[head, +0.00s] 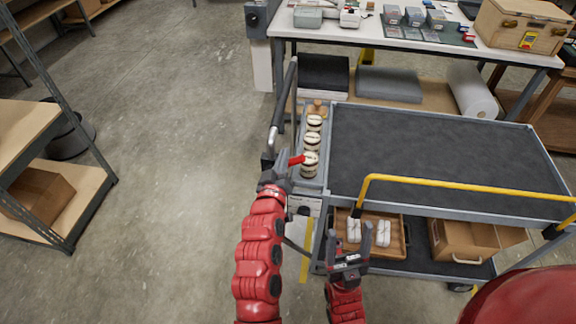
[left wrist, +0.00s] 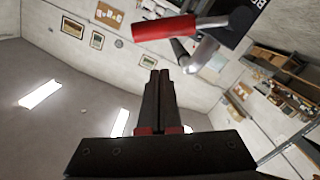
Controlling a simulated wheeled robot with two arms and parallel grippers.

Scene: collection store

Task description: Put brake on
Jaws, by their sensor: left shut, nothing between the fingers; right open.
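The brake lever (head: 297,160) has a red grip and sits at the left end of the cart, beside the push handle. In the left wrist view its red grip (left wrist: 165,27) lies across the top, joined to a grey metal arm and a dark housing (left wrist: 245,22). My left gripper (head: 281,158) is shut and empty, close beside the lever. In the left wrist view its fingers (left wrist: 160,75) point up just below the red grip; I cannot tell if they touch. My right gripper (head: 359,235) is open and empty, in front of the cart's lower shelf.
The cart top (head: 430,150) is bare and dark, with a yellow rail (head: 470,186) along its near side. Several round pots (head: 312,141) stand in a side tray. A wooden tray (head: 392,246) and a cardboard box (head: 465,240) are below. Open floor lies left.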

